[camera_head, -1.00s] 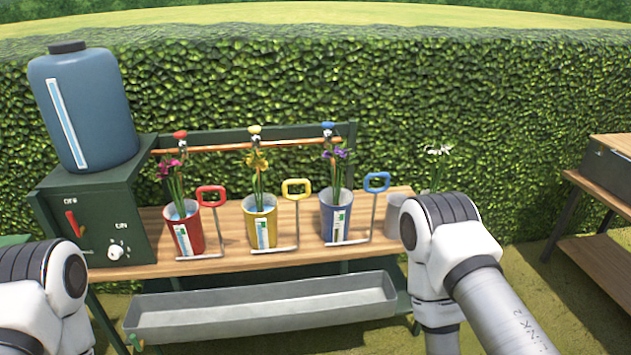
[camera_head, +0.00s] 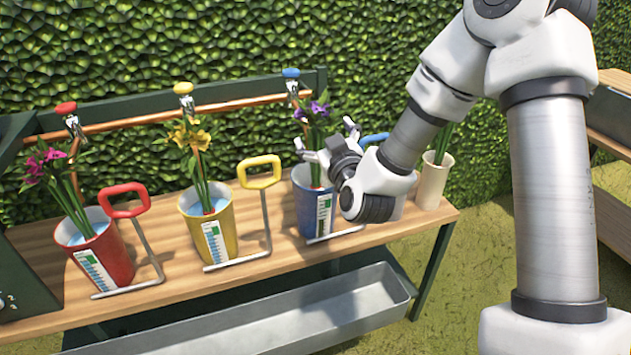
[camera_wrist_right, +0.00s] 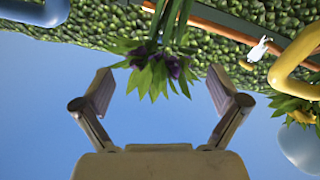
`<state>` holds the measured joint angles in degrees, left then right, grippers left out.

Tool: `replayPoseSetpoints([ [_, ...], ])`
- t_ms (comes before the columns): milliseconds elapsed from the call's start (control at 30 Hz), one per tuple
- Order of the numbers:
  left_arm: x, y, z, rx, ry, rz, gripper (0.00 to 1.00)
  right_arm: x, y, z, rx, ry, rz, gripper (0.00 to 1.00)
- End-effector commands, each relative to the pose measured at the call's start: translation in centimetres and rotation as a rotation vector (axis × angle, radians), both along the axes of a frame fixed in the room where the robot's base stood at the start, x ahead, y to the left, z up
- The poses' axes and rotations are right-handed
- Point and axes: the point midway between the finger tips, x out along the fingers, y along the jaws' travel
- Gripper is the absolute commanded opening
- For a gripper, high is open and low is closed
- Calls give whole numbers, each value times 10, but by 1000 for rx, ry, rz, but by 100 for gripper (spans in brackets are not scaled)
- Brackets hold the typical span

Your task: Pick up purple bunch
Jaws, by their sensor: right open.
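The purple bunch (camera_head: 314,110) stands upright in the blue bucket (camera_head: 311,208), with green stems and leaves below purple flowers. My right gripper (camera_head: 326,138) is open right at the bunch, near its upper stems and flowers. In the right wrist view, which looks upside down, the purple flowers (camera_wrist_right: 172,66) lie between and slightly beyond the open fingers (camera_wrist_right: 162,90), and the stems run up out of the picture. No contact between fingers and bunch can be made out. My left gripper is out of view.
A yellow bucket (camera_head: 211,226) and a red bucket (camera_head: 100,256) with flowers stand to the left, with a yellow handle (camera_head: 259,172) and a red handle (camera_head: 124,200). A blue handle (camera_head: 373,139) is partly hidden behind my gripper. A pale cup (camera_head: 433,182) stands at right.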

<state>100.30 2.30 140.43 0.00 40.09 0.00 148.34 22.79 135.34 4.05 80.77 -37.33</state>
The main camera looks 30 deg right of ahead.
Motion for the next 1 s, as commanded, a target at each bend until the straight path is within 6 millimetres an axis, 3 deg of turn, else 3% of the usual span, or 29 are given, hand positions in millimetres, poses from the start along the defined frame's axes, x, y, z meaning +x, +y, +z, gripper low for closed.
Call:
replayPoseSetpoints([
  [300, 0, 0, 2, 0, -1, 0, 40, 47, -15, -2, -1, 1, 1, 97],
  [500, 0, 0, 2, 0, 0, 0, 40, 49, -16, -3, 1, 4, 2, 97],
  [533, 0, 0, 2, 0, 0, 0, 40, 49, -16, -3, 1, 4, 2, 93],
  [567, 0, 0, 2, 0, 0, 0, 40, 49, -16, -3, 1, 4, 2, 83],
  [800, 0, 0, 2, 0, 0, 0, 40, 49, -16, -3, 2, 3, 2, 0],
  [1000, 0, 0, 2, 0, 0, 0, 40, 49, -16, -2, 1, 1, 3, 0],
])
